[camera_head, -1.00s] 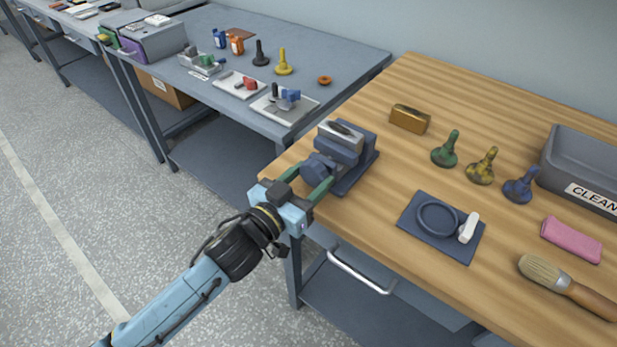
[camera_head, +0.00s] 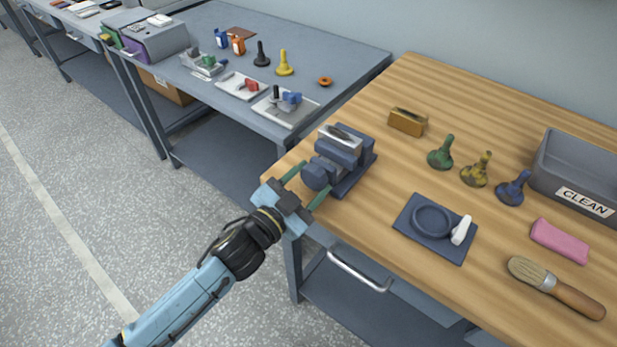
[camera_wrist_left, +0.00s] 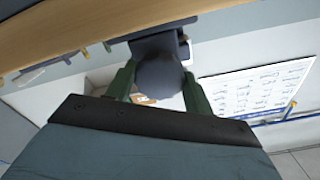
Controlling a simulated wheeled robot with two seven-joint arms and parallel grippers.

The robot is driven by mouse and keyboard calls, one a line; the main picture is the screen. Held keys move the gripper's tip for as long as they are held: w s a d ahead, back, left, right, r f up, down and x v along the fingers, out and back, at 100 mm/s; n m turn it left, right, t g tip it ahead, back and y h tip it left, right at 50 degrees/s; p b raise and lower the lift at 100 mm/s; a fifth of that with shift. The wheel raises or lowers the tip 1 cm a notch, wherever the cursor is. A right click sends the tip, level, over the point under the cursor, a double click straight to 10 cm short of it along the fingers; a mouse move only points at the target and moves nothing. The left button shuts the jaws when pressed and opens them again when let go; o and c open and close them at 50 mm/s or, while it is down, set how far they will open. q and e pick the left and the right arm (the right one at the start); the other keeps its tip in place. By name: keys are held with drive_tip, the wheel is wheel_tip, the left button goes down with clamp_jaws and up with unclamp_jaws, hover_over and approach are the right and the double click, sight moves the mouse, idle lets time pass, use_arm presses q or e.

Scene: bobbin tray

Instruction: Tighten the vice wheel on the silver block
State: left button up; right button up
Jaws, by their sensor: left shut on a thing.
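The dark blue vice (camera_head: 349,176) stands at the left corner of the wooden bench. The silver block (camera_head: 341,139) sits between its jaws at the top. The round vice wheel (camera_head: 315,178) faces the bench's near edge. My left gripper (camera_head: 306,185) reaches it from the front, with one green finger on each side, and is shut on it. In the left wrist view the wheel (camera_wrist_left: 158,76) lies between the two green fingers (camera_wrist_left: 160,88), and the silver block is mostly hidden. My right gripper is not in view.
A brass block (camera_head: 408,122), green (camera_head: 441,153), yellow (camera_head: 476,170) and blue (camera_head: 513,188) handled tools, a blue mat (camera_head: 411,238) with a ring, a pink cloth (camera_head: 559,241), a brush (camera_head: 556,287) and a grey bin (camera_head: 575,165) lie right of the vice.

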use_arm(q)
drive_tip(key=shift+m, duration=0.6)
drive_tip(key=o, duration=1)
drive_tip(key=v, duration=1.3)
drive_tip(key=shift+s+a, duration=0.15)
drive_tip(key=shift+s, duration=0.05)
